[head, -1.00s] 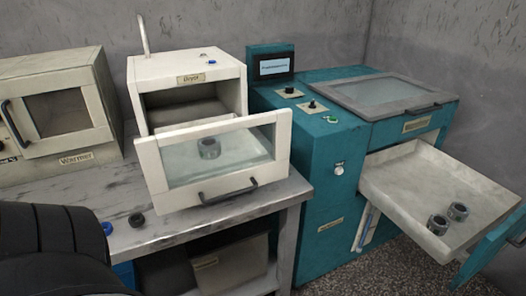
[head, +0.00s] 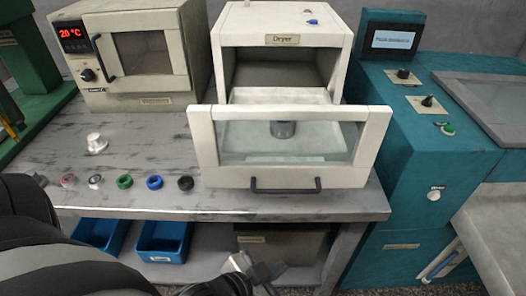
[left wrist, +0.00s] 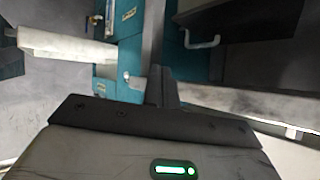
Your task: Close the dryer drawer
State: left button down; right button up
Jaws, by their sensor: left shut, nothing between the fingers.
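The white dryer (head: 232,40) stands on the bench with its drawer pulled out toward me. The drawer has a glass front in a white frame (head: 202,140) and a dark bar handle (head: 285,187). A grey metal ring part (head: 283,129) sits in the drawer, seen through the glass. My left gripper (head: 264,274) is low in front of the bench, below the handle and apart from it. In the left wrist view its dark fingers (left wrist: 160,84) are together and empty. My right gripper is not in view.
A warmer (head: 140,50) reading 20 °C stands left of the dryer. Several coloured rings, including a green one (head: 124,182), lie along the bench's front edge. Blue bins (head: 163,240) sit on the shelf below. A teal machine (head: 405,150) stands close on the right.

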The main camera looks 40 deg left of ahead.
aim_at(302, 157)
pick_arm(q)
jog(key=a+r+m+t, duration=0.3)
jog(key=r+m, duration=0.5)
jog(key=a+r+m+t, duration=0.2)
jog(key=r+m+t, duration=0.2)
jog(key=r+m, duration=0.45)
jog(key=shift+n, duration=0.35)
jog(key=w+p, duration=0.1)
jog(key=w, duration=1)
jog(key=shift+w+r, duration=0.1)
jog(key=shift+w, duration=0.2)
jog(key=shift+w+a, duration=0.15)
jog(key=shift+w, duration=0.1)
jog(key=shift+w+a, duration=0.15)
jog(key=shift+w, duration=0.05)
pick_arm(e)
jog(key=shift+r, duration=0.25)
